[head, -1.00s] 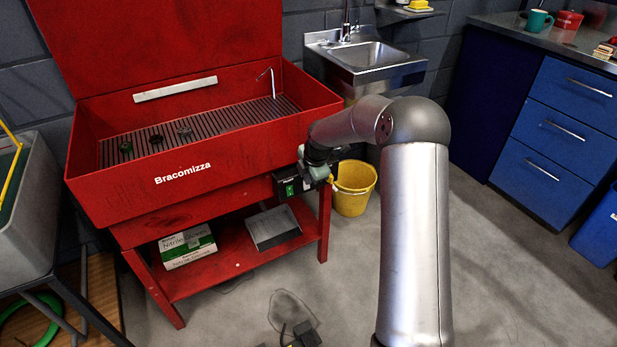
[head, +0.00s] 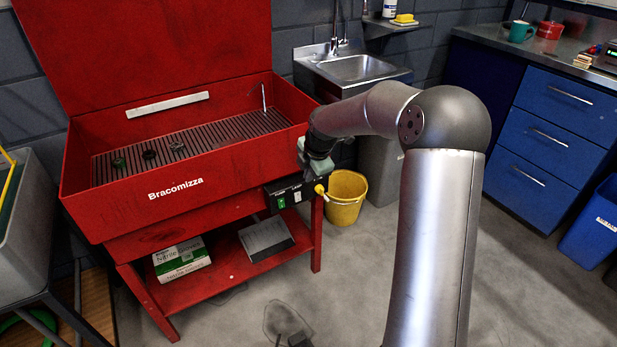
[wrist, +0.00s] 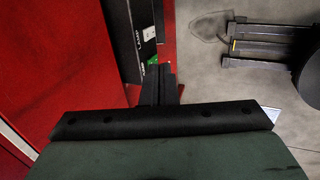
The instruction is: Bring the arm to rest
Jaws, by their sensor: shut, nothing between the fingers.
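My arm reaches forward from the lower right of the head view and bends at the elbow toward the red parts washer (head: 120,225). My gripper shows in the wrist view (wrist: 160,85), with its two dark fingers shut together and nothing between them. In the head view the wrist end hangs by the washer's front right corner, in front of the control box (head: 290,194) with its green switch. The fingertips are hard to make out there. In the wrist view the fingers overlap the box's edge; whether they touch it I cannot tell.
A yellow bucket (head: 346,198) stands on the floor right of the washer. A steel sink (head: 355,72) is behind. Blue drawers (head: 545,130) and a blue bin (head: 592,225) are at right. A glove box (head: 181,260) lies on the washer's lower shelf. Floor between is open.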

